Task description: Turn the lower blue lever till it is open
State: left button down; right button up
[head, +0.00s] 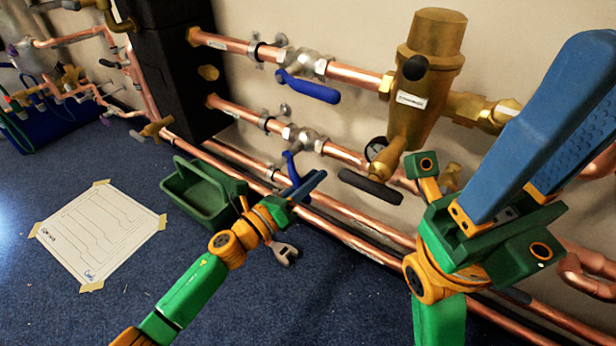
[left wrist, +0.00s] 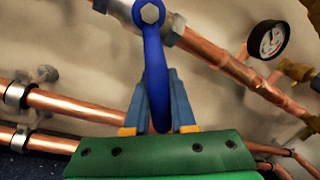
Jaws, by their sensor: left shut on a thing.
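The lower blue lever (head: 291,165) sits on a valve (head: 304,137) in the lower copper pipe run. It points down, across the pipe's direction. In the left wrist view the lever (left wrist: 153,55) hangs from its hex nut, and its lower end is between my left gripper's two blue fingers (left wrist: 160,100). My left gripper (head: 306,187) is shut on this lever in the head view, where the fingers hide its end. My right gripper (head: 570,120) is large at the right, raised in front of the pipes; its fingers look apart with nothing between them.
The upper blue lever (head: 307,88) lies roughly along the upper pipe. A brass fitting (head: 424,75) with a black-handled tap and a gauge (head: 375,148) stands to the right. A green tray (head: 203,195), a wrench (head: 284,254) and a taped paper sheet (head: 98,232) lie on the blue floor.

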pick_arm(q)
jog(key=shift+d+r, duration=0.1)
dwell(0.5)
jog(key=c, duration=0.8)
grip_release()
jog(key=shift+o, duration=0.2)
jog(key=shift+s, duration=0.1)
jog(key=p+v, duration=0.1)
jog(key=v, duration=0.6)
